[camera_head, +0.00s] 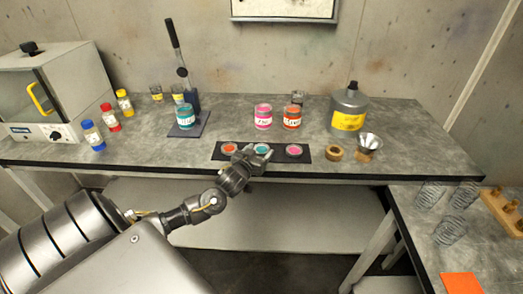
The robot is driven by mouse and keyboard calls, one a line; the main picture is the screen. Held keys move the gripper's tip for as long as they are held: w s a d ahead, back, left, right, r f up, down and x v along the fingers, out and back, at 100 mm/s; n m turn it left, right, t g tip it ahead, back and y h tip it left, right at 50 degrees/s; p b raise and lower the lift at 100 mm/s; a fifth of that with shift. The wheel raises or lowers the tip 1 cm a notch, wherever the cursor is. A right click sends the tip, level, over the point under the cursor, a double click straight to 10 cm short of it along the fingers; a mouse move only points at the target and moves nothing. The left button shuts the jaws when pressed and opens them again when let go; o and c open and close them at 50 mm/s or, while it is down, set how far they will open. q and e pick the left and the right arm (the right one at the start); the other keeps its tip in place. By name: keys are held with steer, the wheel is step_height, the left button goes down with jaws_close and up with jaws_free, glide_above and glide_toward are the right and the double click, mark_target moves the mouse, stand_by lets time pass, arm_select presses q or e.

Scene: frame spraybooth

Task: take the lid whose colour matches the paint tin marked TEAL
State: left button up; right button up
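The teal paint tin (185,118) stands on the dark plate of a lever press (181,70) at the left of the bench; its label is too small to read surely. A black strip (320,153) at the bench's front edge holds three lids: an orange one (229,148), a teal one (262,148) in the middle and a pink one (294,150). My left gripper (258,154) is at the teal lid, its fingers apart and partly covering the lid's near side. I cannot tell whether they touch it. My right gripper is not in view.
A pink tin (263,118) and an orange tin (292,118) stand behind the strip. A grey jug (350,107), a funnel (369,141) and a tape roll (334,153) are to the right. Small bottles (93,135) and a white cabinet (55,90) are at left.

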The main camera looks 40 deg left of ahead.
arm_select(q)
steer(key=c, duration=0.6)
steer(key=shift+c, duration=0.2)
steer(key=shift+r, duration=0.1)
